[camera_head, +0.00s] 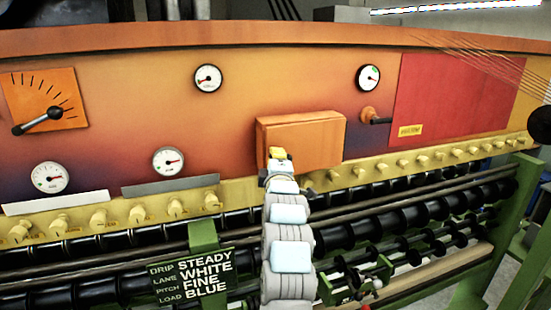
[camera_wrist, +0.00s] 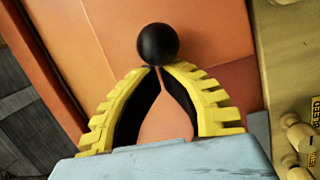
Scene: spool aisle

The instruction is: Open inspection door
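An orange box-shaped door (camera_head: 300,140) stands out from the middle of the orange machine face. It looks closed in the head view. My gripper (camera_head: 277,157) is at its lower left part. In the wrist view a round black knob (camera_wrist: 158,43) stands before an orange surface. The yellow fingers of my gripper (camera_wrist: 160,69) bow outward and come together at the tips, right at the knob's lower edge. Only a thin gap shows between the tips. The knob is not fully between the fingers, and I cannot tell whether the tips pinch its stem. In the head view my gripper hides the knob.
A red panel (camera_head: 455,95) with a handle (camera_head: 375,117) on its left is to the right. Round gauges (camera_head: 208,78) and a dial lever (camera_head: 38,121) are on the face. Yellow pegs (camera_head: 138,213) and black rollers (camera_head: 360,212) run below. A text sign (camera_head: 192,278) hangs lower left.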

